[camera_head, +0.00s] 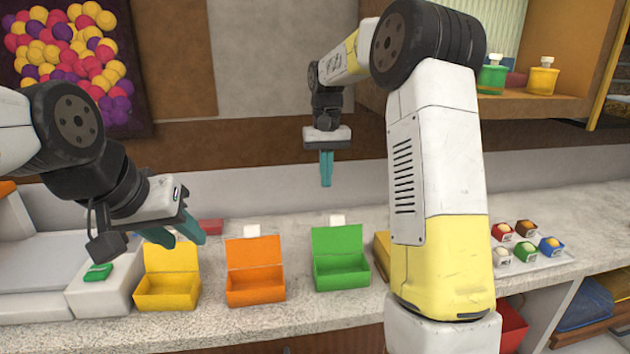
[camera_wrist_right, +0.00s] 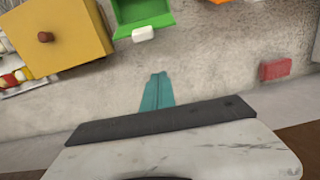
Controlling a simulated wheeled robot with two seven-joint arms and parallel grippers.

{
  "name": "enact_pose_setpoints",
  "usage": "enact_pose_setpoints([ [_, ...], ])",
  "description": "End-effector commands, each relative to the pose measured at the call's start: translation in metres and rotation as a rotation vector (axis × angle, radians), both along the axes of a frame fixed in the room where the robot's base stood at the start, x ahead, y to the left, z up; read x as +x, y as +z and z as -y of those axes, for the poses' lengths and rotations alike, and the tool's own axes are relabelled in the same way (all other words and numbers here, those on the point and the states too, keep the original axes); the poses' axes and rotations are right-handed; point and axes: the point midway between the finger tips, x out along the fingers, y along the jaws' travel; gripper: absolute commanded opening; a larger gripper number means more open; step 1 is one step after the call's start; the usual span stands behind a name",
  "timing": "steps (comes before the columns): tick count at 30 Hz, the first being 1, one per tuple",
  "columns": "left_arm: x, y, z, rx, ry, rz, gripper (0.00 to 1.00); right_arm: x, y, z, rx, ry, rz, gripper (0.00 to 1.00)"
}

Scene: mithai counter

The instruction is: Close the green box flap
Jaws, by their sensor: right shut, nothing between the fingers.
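The green box (camera_head: 342,280) stands on the counter with its flap (camera_head: 337,240) raised at the back; a white tab (camera_head: 337,219) shows at the flap's top. In the right wrist view the green flap (camera_wrist_right: 143,12) is at the top, cut off by the frame edge, with its white tab (camera_wrist_right: 143,33). My right gripper (camera_head: 327,185) is shut and empty, pointing down above and behind the green box; its fingers also show in the right wrist view (camera_wrist_right: 158,78), apart from the flap. My left gripper (camera_head: 180,238) is open and empty near the yellow box.
An orange box (camera_head: 256,290) and a yellow box (camera_head: 167,292) stand left of the green box, both with raised flaps. A knobbed yellow box (camera_wrist_right: 72,55) is beside the green box, partly hidden by my right arm. A tray of sweets (camera_head: 522,262) is at right. A red block (camera_wrist_right: 276,69) lies behind.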

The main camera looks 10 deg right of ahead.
Motion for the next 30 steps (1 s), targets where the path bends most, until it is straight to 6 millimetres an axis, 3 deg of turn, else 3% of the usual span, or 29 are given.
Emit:
enact_pose_setpoints([
  [11, 0.000, 0.000, 0.000, 0.000, 0.000, 0.000, 0.36, -0.005, -0.081, 0.000, -0.001, 0.000, -0.004, 0.00],
  [19, 0.000, 0.000, 0.000, 0.000, 0.000, 0.000, 0.36, -0.037, -0.065, 0.000, 0.000, 0.001, 0.001, 0.00],
  [30, 0.000, 0.000, 0.000, 0.000, 0.000, 0.000, 0.36, -0.041, -0.063, -0.001, 0.000, 0.001, 0.000, 0.00],
])
